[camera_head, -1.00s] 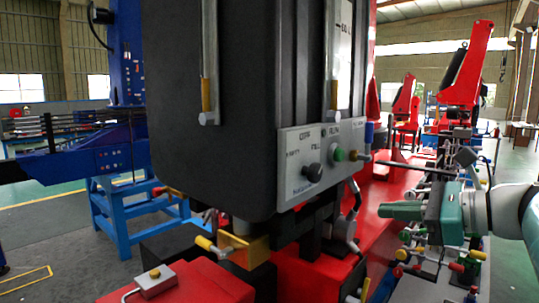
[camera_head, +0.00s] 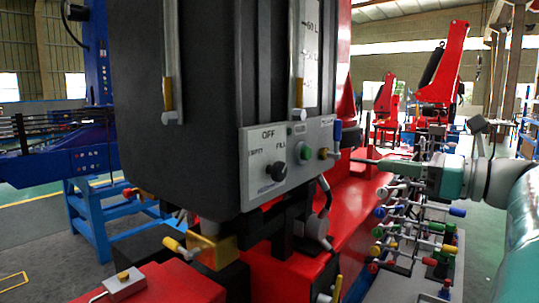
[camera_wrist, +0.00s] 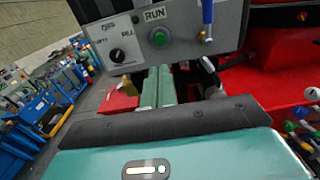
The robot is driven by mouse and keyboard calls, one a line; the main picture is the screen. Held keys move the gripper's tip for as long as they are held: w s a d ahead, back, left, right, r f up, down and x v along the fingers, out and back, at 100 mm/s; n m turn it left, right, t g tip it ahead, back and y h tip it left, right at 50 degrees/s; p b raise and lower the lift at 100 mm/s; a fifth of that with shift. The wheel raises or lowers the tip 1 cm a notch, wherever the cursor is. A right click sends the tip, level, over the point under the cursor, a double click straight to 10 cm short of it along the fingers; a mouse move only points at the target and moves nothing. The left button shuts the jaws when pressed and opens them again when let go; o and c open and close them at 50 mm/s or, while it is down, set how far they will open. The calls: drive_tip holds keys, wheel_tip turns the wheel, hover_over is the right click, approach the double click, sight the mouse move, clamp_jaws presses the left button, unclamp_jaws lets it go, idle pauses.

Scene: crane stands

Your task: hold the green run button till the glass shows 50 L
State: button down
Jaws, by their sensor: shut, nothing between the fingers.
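The green run button (camera_head: 304,151) is on the grey control panel (camera_head: 253,168) of a dark tank. In the wrist view, the button (camera_wrist: 159,37) is under a RUN label, straight ahead of the fingers. My gripper (camera_head: 368,162) is shut and empty, to the right of the panel at about button height. In the wrist view, its teal fingers (camera_wrist: 158,86) end below the button, with no contact visible. The sight glass (camera_head: 298,48) runs up the tank beside a scale reading 60 L near the top; a short yellow section shows low in it. The exact level is unreadable.
A black selector knob (camera_head: 276,171) is left of the button. A blue-handled lever (camera_head: 337,133) is close on its right. Several coloured valve handles (camera_head: 413,228) stand below my arm.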

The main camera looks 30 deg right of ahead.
sight(309, 153)
drive_tip(key=x, duration=1.3)
drive_tip(key=shift+w+a, duration=0.25)
drive_tip(key=shift+w, duration=0.25)
